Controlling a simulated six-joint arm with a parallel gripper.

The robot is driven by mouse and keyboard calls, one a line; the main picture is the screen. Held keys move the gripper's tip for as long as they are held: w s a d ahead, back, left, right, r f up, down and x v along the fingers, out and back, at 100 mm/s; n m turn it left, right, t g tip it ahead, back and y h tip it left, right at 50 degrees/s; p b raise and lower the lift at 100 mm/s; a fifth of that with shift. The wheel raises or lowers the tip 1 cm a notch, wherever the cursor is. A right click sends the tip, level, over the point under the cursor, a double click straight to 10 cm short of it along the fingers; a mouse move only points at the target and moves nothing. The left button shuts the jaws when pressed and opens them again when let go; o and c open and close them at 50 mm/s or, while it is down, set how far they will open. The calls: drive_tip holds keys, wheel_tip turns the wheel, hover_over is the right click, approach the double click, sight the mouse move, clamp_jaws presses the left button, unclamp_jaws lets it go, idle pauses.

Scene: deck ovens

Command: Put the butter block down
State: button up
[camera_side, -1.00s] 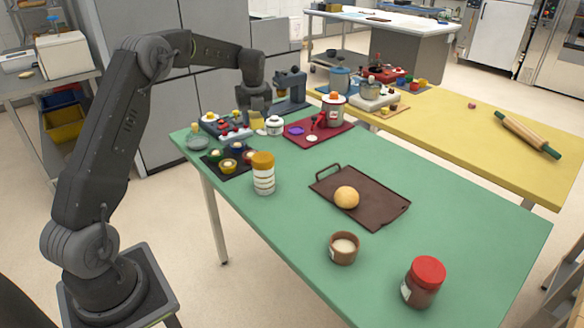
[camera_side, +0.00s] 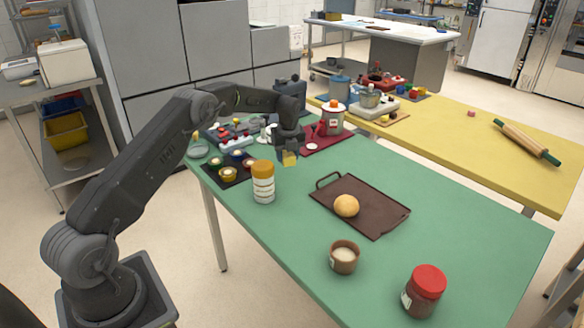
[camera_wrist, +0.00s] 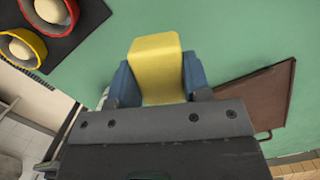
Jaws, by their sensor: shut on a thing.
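The yellow butter block (camera_side: 289,159) is held in my gripper (camera_side: 287,152), above the green table. In the wrist view the butter block (camera_wrist: 158,68) sits between the two blue fingers of my gripper (camera_wrist: 158,84), which touch its sides. Bare green table (camera_wrist: 225,35) shows around the block there. In the side view the block is behind and to the right of the orange-lidded jar and left of the brown tray. The exact height above the table is hard to tell.
A brown tray (camera_side: 378,218) with a round bun (camera_side: 346,206) lies to the right. An orange-lidded jar (camera_side: 263,184) stands close by. A dark mat (camera_side: 213,172) with small bowls is to the left. A brown cup (camera_side: 344,257) and red-lidded jar (camera_side: 425,290) stand nearer. Open table lies around the tray.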

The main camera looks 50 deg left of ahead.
sight(292, 175)
drive_tip(key=shift+w+d+f, duration=0.45)
drive_tip(key=shift+w, duration=0.15)
drive_tip(key=shift+f, duration=2)
drive_tip(key=shift+f, duration=0.2)
drive_tip(key=o, duration=1)
drive_tip(key=shift+c, duration=0.2)
